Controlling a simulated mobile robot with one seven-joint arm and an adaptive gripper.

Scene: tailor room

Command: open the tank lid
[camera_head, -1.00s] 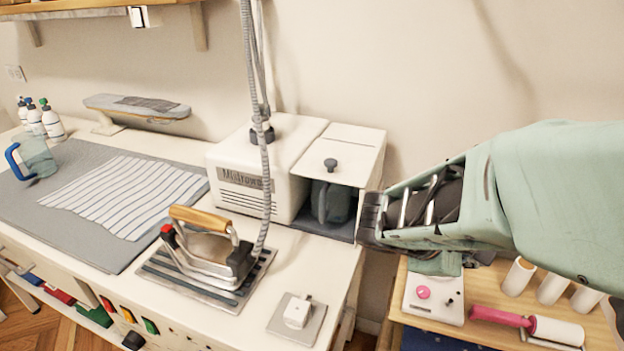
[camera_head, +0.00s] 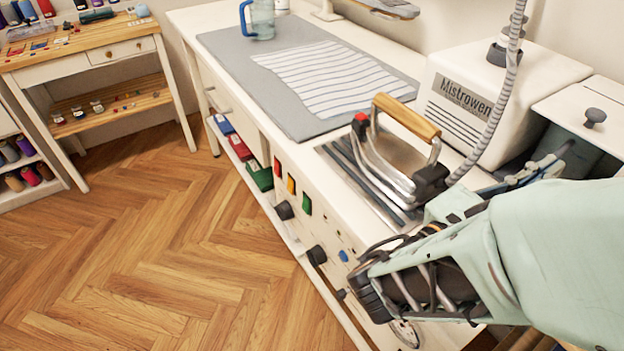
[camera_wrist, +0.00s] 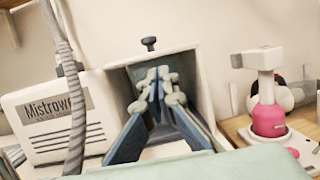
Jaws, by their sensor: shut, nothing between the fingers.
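The tank lid (camera_head: 568,104) is the flat white top of the small box right of the Mistrowen unit, with a dark round knob (camera_head: 595,117). It lies flat and looks shut. The knob also shows in the wrist view (camera_wrist: 149,43), above the box's open front. A grey-green tank (camera_head: 592,158) is partly visible under the lid. My gripper (camera_wrist: 162,78) is shut and empty, its blue-grey fingers pointing at the open front, below the knob. In the head view my gripper (camera_head: 560,157) shows beside the box; I cannot tell whether it touches anything.
The white Mistrowen unit (camera_head: 470,100) stands left of the box, with a grey hose (camera_head: 497,105) rising in front. An iron (camera_head: 400,160) with a wooden handle rests on its plate nearby. A pink-based device (camera_wrist: 268,118) stands at right in the wrist view. The floor at left is clear.

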